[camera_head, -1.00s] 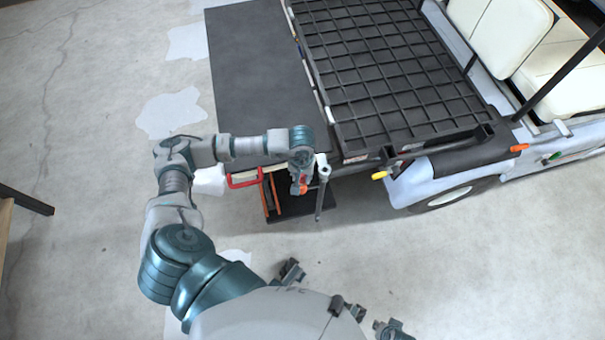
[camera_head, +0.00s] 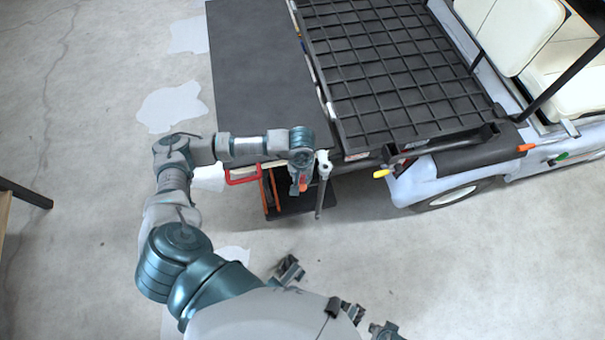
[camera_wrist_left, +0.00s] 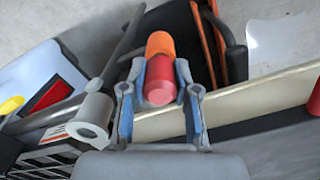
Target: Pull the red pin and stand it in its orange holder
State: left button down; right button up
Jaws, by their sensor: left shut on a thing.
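My left gripper (camera_head: 302,185) is beside the rear corner of the cart. In the left wrist view its blue-lined fingers (camera_wrist_left: 160,100) are shut on the red pin (camera_wrist_left: 160,82), whose round end faces the camera. An orange cylinder (camera_wrist_left: 160,45), which looks like the holder, lies directly beyond the pin and in line with it. How deep the pin sits in it I cannot tell. In the head view a small orange-red part (camera_head: 303,187) shows below the gripper, and the arm hides the rest.
A grey crank post (camera_head: 322,185) stands close right of the gripper. A red handle (camera_head: 243,178) and an orange strut frame (camera_head: 266,192) are close left. The cart's black grid rack (camera_head: 390,75) and dark panel (camera_head: 255,70) lie behind.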

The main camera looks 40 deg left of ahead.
pick_arm(q)
jog(key=shift+f+b, duration=0.3)
jog(key=shift+f, duration=0.2)
jog(key=c, duration=0.8)
grip_release()
jog(key=shift+r, duration=0.1)
notch_tip(320, 180, up, 12)
jog(key=shift+a+f, duration=0.1)
